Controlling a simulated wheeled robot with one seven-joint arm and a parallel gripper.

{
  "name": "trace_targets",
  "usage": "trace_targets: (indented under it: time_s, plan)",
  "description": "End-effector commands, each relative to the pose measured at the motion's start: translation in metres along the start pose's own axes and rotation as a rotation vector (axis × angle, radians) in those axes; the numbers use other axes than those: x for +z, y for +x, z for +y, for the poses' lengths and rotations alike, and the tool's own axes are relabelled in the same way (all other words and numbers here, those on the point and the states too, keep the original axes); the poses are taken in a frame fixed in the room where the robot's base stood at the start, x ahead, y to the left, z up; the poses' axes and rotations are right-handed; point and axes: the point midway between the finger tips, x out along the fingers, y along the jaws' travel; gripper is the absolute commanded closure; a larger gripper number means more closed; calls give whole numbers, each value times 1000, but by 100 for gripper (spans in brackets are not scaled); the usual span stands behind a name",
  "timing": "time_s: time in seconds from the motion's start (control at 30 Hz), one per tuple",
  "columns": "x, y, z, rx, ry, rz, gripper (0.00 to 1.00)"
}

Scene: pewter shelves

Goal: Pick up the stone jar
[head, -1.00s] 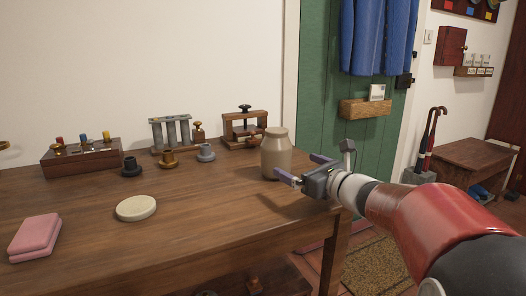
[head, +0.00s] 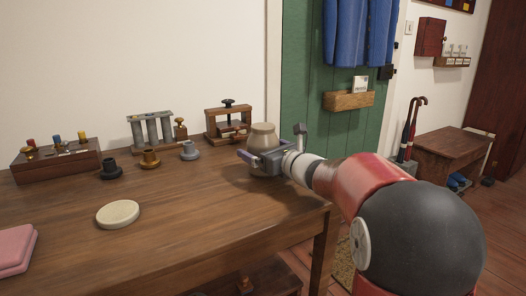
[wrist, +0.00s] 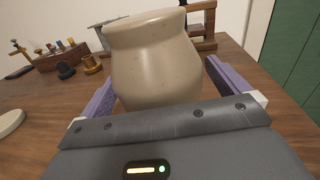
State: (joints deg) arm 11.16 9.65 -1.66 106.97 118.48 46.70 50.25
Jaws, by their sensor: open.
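The stone jar (head: 263,136) is a beige-grey, speckled jar with a wide rim. It stands upright on the wooden table (head: 190,225) near its right end. My gripper (head: 262,158) is open, with its purple fingers on either side of the jar's body. In the wrist view the jar (wrist: 155,62) fills the space between the two fingers, close in front of the palm. The left finger lies very near the jar's side; I cannot tell whether it touches.
A wooden press (head: 228,122) stands just behind and left of the jar. Small dark, brass and grey holders (head: 150,158) stand further left. The table's front middle is clear.

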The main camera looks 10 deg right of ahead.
Motion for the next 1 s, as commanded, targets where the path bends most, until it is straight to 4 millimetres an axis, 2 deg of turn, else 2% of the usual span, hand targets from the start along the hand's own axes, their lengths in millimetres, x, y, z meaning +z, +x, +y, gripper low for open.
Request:
trace_targets:
  time_s: [0.13, 0.6, 0.87, 1.0]
  plan:
    - [0, 0, 0, 0, 0, 0, 3]
    - [0, 0, 0, 1, 0, 0, 63]
    - [3, 0, 0, 1, -1, -4, 63]
    - [11, 0, 0, 1, -2, -5, 63]
